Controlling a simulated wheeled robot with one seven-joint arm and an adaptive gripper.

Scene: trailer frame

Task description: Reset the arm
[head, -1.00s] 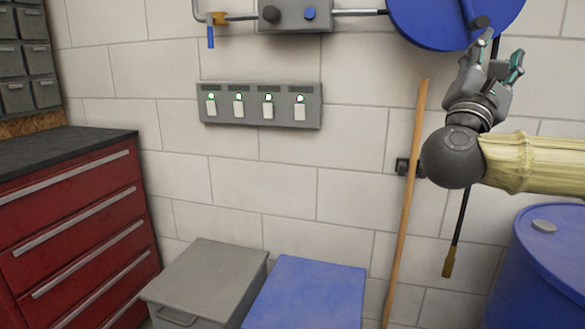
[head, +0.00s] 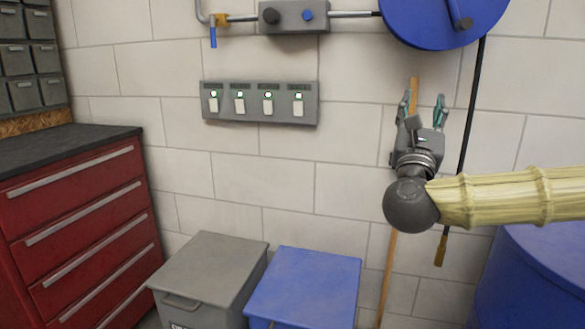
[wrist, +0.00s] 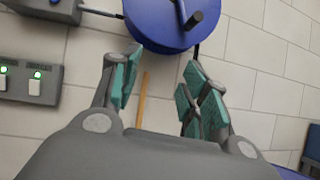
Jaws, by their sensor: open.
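My gripper (head: 421,106) is at the right of the head view, in front of the white block wall. It points upward, with its fingers apart and nothing between them. In the wrist view my gripper (wrist: 158,92) also shows open and empty, with teal pads on both fingers. A wooden pole (head: 389,262) leans on the wall behind my gripper, and part of it is hidden by the gripper and wrist. Its upper part (wrist: 142,100) shows between the fingers in the wrist view, apart from them.
A blue reel (head: 425,20) hangs above my gripper, with a black hose (head: 469,130) below. A grey switch panel (head: 260,102) is on the wall. A red drawer cabinet (head: 75,220), grey bin (head: 205,270), blue bin (head: 305,285) and blue barrel (head: 535,270) stand below.

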